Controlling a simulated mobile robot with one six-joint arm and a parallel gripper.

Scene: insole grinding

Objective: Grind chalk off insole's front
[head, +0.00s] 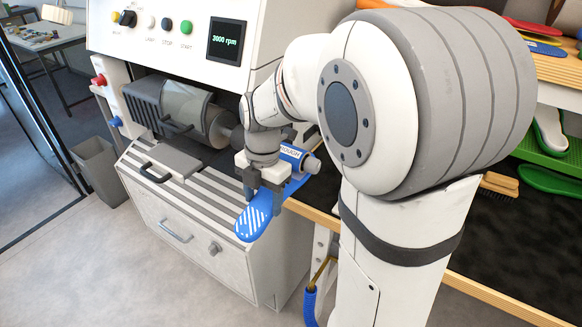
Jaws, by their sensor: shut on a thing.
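A blue insole (256,217) with white chalk stripes on its near, rounded end is held in my gripper (262,196). The jaws are shut on it. The striped end hangs over the front right of the grinding machine (222,258). The rest of the insole runs back under the gripper and is partly hidden. A grey grinding drum and guard (182,104) are to the left. The display (228,41) reads 3000 rpm.
Buttons (168,23) line the machine's panel. A grey bin (102,165) stands at left. On the right, a dark-topped bench (520,235) holds a brush (499,183) and green and white insoles (548,180). My arm hides much of the bench.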

